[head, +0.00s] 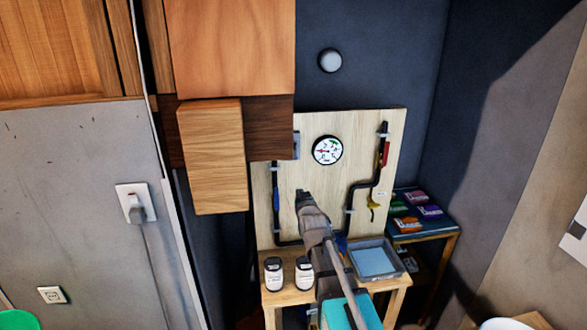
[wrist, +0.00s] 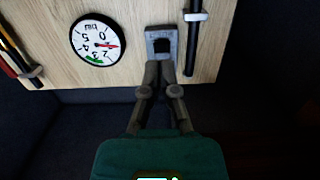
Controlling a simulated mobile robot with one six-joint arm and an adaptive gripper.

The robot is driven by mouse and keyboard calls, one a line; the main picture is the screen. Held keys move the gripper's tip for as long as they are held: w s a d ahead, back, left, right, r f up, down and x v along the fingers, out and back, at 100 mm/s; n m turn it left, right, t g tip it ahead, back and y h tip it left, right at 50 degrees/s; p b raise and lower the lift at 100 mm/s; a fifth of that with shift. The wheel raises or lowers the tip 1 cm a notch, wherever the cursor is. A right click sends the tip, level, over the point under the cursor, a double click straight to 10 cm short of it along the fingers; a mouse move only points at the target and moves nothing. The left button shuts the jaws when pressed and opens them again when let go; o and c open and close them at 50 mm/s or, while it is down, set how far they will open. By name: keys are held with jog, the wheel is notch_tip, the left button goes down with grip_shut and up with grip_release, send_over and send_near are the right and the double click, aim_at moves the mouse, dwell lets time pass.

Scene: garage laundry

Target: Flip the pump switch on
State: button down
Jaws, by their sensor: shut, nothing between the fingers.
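The pump switch is a grey plate (wrist: 161,33) with a dark centre on the wooden board, ahead of my fingertips in the wrist view. Its lever position cannot be made out. In the head view a grey sliver of the switch (head: 296,146) shows beside the gauge, mostly hidden by the wooden cupboard. My gripper (wrist: 160,66) is shut and empty, its fingertips just short of the plate's lower edge in the picture; contact cannot be told. In the head view my gripper (head: 303,196) points at the board, below the gauge.
A round gauge (head: 327,150) and black pipes with valves are on the board (head: 318,180). Wooden cupboards (head: 212,155) overhang its left side. Two bottles (head: 274,274) and a blue-filled tray (head: 374,260) stand on the bench below. A shelf (head: 424,218) stands right.

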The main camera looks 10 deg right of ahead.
jog(key=shift+w+r+t+b, duration=0.3)
jog(key=shift+r+t+b, duration=0.2)
jog(key=shift+t+b, duration=0.3)
jog(key=shift+w+r+t+b, duration=0.3)
jog(key=shift+r+t+b, duration=0.25)
jog(key=shift+t, duration=0.3)
jog(key=shift+w+r+t+b, duration=0.3)
jog(key=shift+r+t+b, duration=0.2)
jog(key=shift+t+b, duration=0.3)
jog(key=shift+w+r, duration=0.1)
jog(key=w+f+p+x, duration=0.1)
jog(key=f+p+x, duration=0.1)
jog(key=x, duration=1)
jog(key=shift+w+f, duration=0.2)
jog(key=shift+w, duration=0.1)
